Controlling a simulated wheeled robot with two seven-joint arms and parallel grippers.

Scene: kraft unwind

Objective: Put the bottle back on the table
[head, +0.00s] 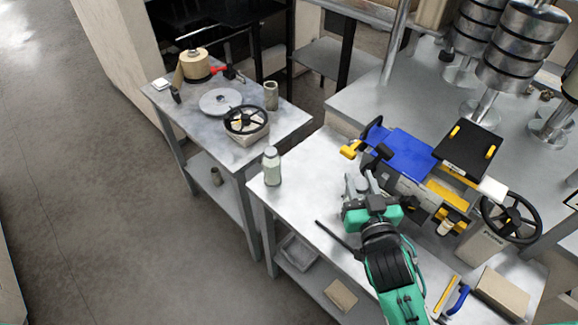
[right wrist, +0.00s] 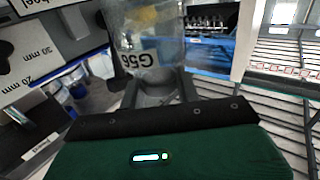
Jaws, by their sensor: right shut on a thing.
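My right gripper (head: 358,184) is over the metal table (head: 310,190), left of the blue-topped machine. In the right wrist view, the gripper (right wrist: 155,88) is shut on a clear bottle-like container (right wrist: 148,40) marked "G56". The container's top runs out of that view, and I cannot make it out clearly in the head view. A pale translucent bottle (head: 272,168) with a light cap stands upright at the table's left corner, apart from the gripper. My left gripper is not in view.
The blue machine (head: 405,150) and a black handwheel (head: 511,218) crowd the table's right side. A lower side table (head: 190,110) holds a tape roll, a disc and another wheel. Bare tabletop lies between the standing bottle and my right gripper.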

